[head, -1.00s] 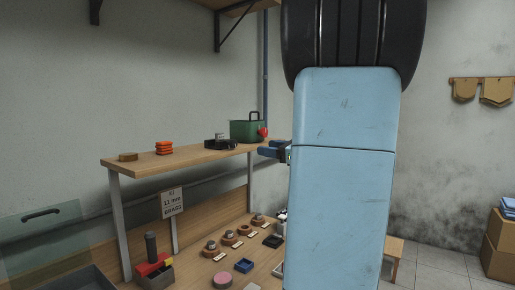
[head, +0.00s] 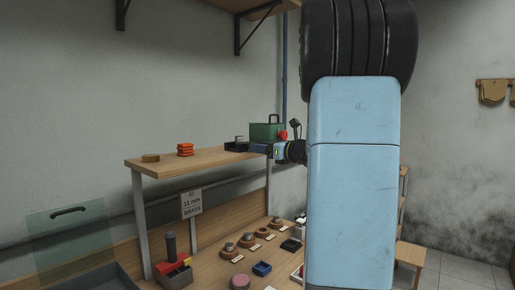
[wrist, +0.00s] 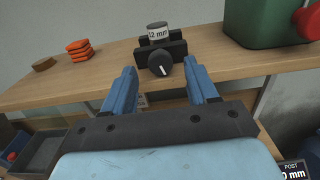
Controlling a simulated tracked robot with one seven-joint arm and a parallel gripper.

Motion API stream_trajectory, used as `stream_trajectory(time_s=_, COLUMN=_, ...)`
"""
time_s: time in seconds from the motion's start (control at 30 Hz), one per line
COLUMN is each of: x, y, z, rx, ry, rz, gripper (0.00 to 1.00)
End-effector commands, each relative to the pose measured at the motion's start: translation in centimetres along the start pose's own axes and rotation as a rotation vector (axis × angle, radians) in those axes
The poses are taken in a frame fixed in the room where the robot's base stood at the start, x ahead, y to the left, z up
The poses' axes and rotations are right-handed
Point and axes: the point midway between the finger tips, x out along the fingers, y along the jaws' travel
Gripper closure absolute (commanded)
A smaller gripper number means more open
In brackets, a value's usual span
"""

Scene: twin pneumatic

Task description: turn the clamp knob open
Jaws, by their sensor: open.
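The clamp is a small black block (wrist: 174,50) on the wooden shelf. It holds a grey cylinder (wrist: 158,34) labelled "12 mm" on top. Its round black knob (wrist: 160,63) faces me in the wrist view, with a white mark running roughly upright on its face. The knob shows between the fingertips, and nothing is gripped.
A green box (wrist: 265,22) with a red round part stands right of the clamp. Orange stacked pieces (wrist: 78,49) and a brown disc (wrist: 44,64) lie to its left on the shelf (head: 175,165). Several knob-like parts and trays sit on the bench below.

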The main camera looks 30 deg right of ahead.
Motion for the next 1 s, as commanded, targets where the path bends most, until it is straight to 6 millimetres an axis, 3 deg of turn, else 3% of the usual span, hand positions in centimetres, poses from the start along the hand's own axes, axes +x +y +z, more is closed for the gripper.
stream_trajectory(time_s=0.2, x=2.1, y=0.0, z=0.0, rx=0.0, ry=0.0, rz=0.001, gripper=0.42)
stream_trajectory(time_s=0.57, x=2.5, y=0.0, z=0.0, rx=0.0, ry=0.0, rz=0.0, gripper=0.42)
stream_trajectory(time_s=1.0, x=2.5, y=0.0, z=0.0, rx=0.0, ry=0.0, rz=-0.001, gripper=0.82)
